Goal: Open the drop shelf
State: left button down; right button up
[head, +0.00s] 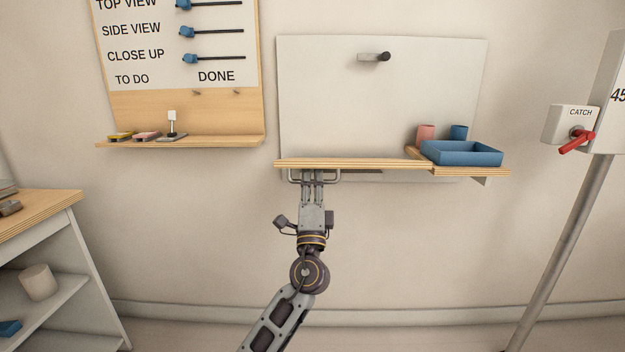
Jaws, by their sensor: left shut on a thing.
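The drop shelf (365,164) is a wooden board in front of a pale wall panel (330,95). It shows nearly edge-on and looks about level. A metal bar handle (338,178) hangs under its front edge, near the left end. My left gripper (313,178) comes up from below and is shut on the handle, its fingertips just under the board. The fingers hide the middle of the handle. My right gripper is not in view.
A blue tray (462,161) and red (426,133) and blue (459,132) cups sit at the right, on a wooden ledge (475,171). A peg (374,57) sticks out above. A red catch lever (577,142) is far right, by a slanted post (565,245). Shelving (45,225) stands lower left.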

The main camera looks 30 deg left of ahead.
pick_arm(q)
jog(key=c, duration=1.5)
grip_release()
jog(key=shift+s+r, duration=0.15)
jog(key=shift+r, duration=0.1)
jog(key=shift+s+d+f, duration=0.1)
jog(key=shift+d+f, duration=0.05)
jog(key=shift+v, duration=5.85)
jog(key=shift+f, duration=0.1)
jog(key=shift+c, duration=0.6)
